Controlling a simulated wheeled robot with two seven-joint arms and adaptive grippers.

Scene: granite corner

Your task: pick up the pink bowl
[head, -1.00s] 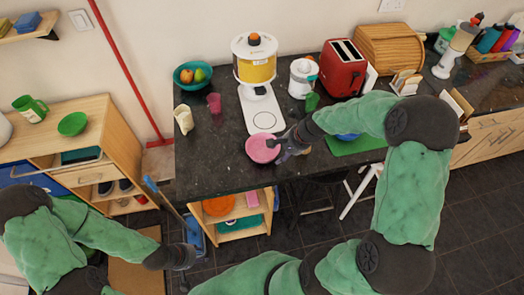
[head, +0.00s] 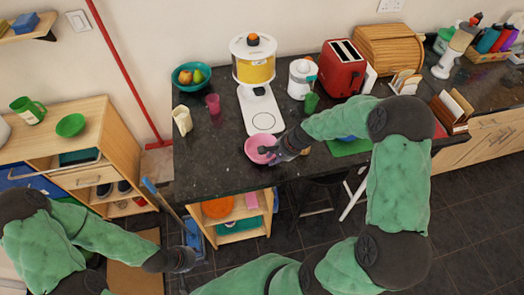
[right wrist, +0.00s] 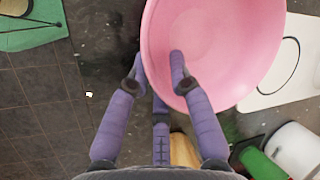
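The pink bowl (head: 254,142) stands on the dark counter near its front edge, and it fills the upper middle of the right wrist view (right wrist: 225,35). My right gripper (head: 266,153) is at the bowl's near right rim. In the right wrist view its purple fingers (right wrist: 158,66) straddle the rim. One fingertip is over the inside of the bowl, one is beside its outer edge, and a middle finger is partly hidden below the rim. Whether they press on the wall is unclear. My left gripper (head: 182,259) is low on the left, away from the counter; its fingers are not clear.
A pink cup (head: 212,104), a cream cup (head: 182,120), a teal fruit bowl (head: 187,83) and a red toaster (head: 343,70) stand further back. A green mat (head: 349,147) lies to the right.

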